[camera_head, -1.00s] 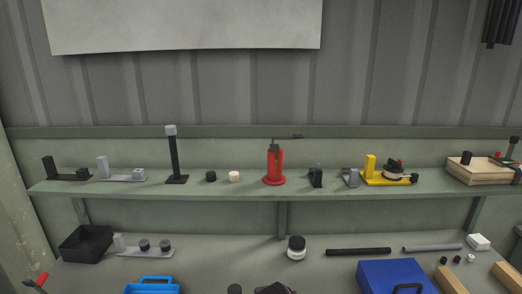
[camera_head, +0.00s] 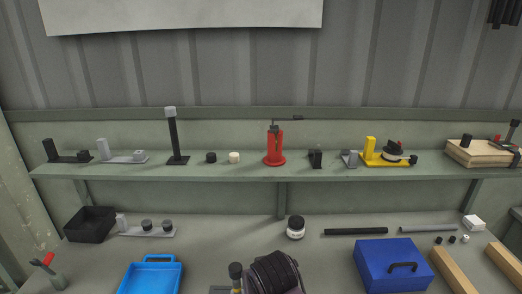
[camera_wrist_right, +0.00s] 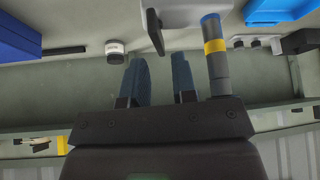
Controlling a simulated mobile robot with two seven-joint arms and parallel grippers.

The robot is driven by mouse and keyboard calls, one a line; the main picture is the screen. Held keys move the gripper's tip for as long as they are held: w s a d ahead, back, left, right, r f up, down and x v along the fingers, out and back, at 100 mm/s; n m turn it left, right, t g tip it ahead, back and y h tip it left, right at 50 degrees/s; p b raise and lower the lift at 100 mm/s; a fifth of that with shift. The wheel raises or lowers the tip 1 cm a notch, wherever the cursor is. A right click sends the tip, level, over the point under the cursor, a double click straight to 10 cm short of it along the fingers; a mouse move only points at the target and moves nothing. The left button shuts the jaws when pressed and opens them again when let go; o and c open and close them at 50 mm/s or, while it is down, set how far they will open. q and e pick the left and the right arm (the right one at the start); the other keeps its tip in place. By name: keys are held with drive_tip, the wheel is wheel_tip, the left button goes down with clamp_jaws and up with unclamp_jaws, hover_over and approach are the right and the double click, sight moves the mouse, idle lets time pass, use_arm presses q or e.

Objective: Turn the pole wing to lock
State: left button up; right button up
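A pole (camera_wrist_right: 216,72) with a yellow band stands beside my right gripper in the right wrist view. Its dark top and yellow ring also show at the bottom of the head view (camera_head: 236,273). My right gripper (camera_wrist_right: 160,72) has two dark blue fingers, apart with nothing visible between them. The pole is outside the fingers, to their right. A flat dark lever (camera_wrist_right: 153,32) shows beyond the fingertips, apart from the pole's shaft; I cannot tell if it is the wing. A black ribbed shape (camera_head: 272,272) right of the pole may be my gripper. My left gripper is not in view.
A blue tray (camera_head: 178,266) lies left of the pole and a blue box (camera_head: 375,255) to the right. A white jar with a black lid (camera_head: 296,228) stands behind. A shelf (camera_head: 330,171) with several small objects runs along the wall.

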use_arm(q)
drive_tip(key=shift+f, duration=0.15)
use_arm(e)
drive_tip(key=shift+a+r, duration=0.15)
drive_tip(key=shift+r, duration=1.7)
use_arm(q)
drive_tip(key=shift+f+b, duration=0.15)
drive_tip(key=shift+b, duration=0.25)
use_arm(e)
wheel_tip(320, 180, down, 6)
drive_tip(key=shift+r, duration=0.2)
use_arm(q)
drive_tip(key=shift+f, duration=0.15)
use_arm(e)
drive_tip(key=shift+f, duration=0.45)
drive_tip(key=shift+s+r, duration=0.1)
drive_tip(key=shift+r, duration=0.1)
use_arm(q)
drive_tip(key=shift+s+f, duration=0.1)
use_arm(e)
drive_tip(key=shift+s+d, duration=0.1)
drive_tip(key=shift+d, duration=0.1)
